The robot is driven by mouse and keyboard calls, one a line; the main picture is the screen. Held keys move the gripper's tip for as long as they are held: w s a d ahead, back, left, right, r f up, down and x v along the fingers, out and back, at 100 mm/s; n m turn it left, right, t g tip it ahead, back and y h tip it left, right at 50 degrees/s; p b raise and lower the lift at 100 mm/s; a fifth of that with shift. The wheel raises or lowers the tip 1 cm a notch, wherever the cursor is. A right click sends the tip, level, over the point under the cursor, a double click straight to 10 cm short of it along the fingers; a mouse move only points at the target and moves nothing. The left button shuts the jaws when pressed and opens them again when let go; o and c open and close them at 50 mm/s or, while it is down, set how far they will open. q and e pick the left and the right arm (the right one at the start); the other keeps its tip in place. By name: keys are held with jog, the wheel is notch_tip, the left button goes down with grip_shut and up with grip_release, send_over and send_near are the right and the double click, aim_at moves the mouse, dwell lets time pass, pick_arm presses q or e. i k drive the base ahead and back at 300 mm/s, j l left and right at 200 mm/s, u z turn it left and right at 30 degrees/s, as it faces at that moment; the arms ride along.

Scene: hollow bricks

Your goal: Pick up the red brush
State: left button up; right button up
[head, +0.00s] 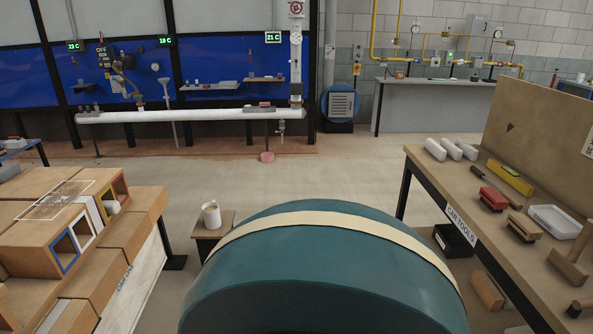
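A red block-shaped thing (494,198), which looks like the red brush, lies on the tool table (440,187) at the right. Neither my left nor my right gripper is in view.
The table also holds white rolls (450,149), a yellow level (510,178), a white tray (554,222) and a wooden float (569,263). An upright board (530,120) stands behind. Hollow bricks (45,245) stand at left.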

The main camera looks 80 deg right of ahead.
aim_at(492, 199)
jog(key=z, duration=3.85)
